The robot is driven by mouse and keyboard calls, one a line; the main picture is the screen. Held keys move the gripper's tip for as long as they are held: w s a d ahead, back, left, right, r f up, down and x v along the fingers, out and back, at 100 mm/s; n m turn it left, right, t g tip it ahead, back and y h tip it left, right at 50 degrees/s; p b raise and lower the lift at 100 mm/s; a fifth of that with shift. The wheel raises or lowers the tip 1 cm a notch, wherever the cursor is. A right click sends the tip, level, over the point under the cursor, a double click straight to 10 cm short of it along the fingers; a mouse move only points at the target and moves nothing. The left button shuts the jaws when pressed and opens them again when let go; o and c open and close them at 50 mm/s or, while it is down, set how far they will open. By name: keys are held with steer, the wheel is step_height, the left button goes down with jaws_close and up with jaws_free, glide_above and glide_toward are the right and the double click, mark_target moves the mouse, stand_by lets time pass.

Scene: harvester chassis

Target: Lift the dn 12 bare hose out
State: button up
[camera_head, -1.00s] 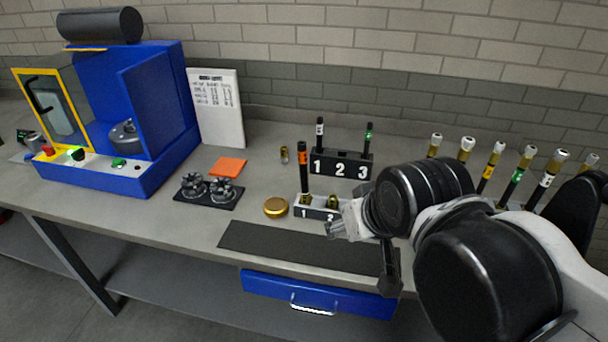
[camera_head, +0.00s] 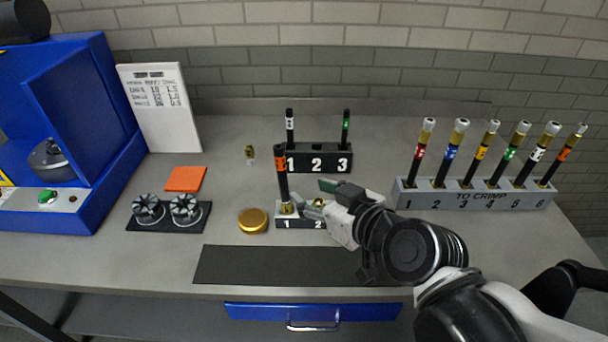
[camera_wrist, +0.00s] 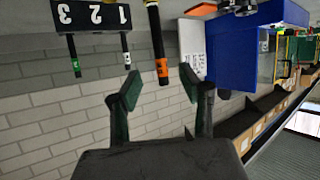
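A black bare-topped hose with an orange band (camera_head: 282,172) stands upright in slot 1 of a small two-slot block (camera_head: 290,223), brass at its foot. In the wrist view, turned upside down, this hose (camera_wrist: 158,45) shows between and beyond my finger pads. A white-banded hose (camera_head: 290,128) and a green-banded hose (camera_head: 346,128) stand in slots 1 and 3 of the black rack (camera_head: 318,162); slot 2 looks empty. I cannot read which hose is DN 12. My gripper (camera_head: 318,197) is open and empty, just right of the orange-banded hose, its fingers pointing toward it.
A grey TO CRIMP rack (camera_head: 470,199) with several fitted hoses stands at the right. A brass disc (camera_head: 253,220), a die tray (camera_head: 170,218), an orange pad (camera_head: 186,179) and a blue machine (camera_head: 85,130) lie left. A dark mat (camera_head: 290,266) lies in front.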

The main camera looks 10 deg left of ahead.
mark_target(285, 178)
steer(key=shift+b+x, duration=0.9)
steer(key=shift+x, duration=3.2)
steer(key=shift+d+b+x, duration=0.25)
steer(key=shift+b+x, duration=0.1)
steer(key=shift+x, duration=2.3)
steer(key=shift+w+f, duration=0.1)
steer(key=shift+f, duration=0.05)
jaws_close()
